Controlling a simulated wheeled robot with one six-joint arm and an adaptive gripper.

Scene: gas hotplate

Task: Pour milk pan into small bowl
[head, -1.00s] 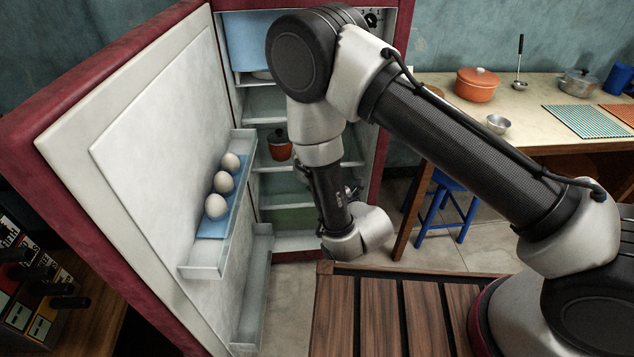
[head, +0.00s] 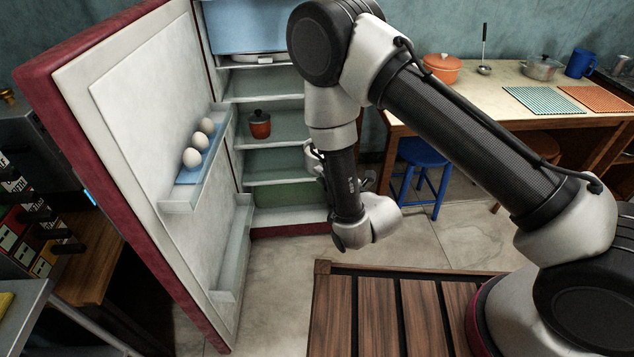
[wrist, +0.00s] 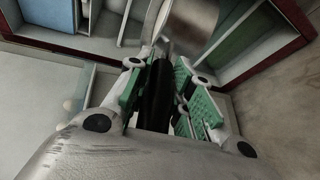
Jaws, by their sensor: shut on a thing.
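My gripper (wrist: 160,88) is shut on the dark handle of the milk pan in the wrist view. The pan's grey metal body (wrist: 193,22) shows at the top of that view, past the fingertips, partly cut off by the frame; its inside and contents cannot be made out. In the head view my gripper is mostly hidden behind my own arm, in front of the open fridge. The small bowl is not visible now; my arm covers part of the table.
The wooden table (head: 490,95) at right holds an orange pot (head: 441,68). A blue stool (head: 422,170) stands before it. Floor (head: 275,265) is clear.

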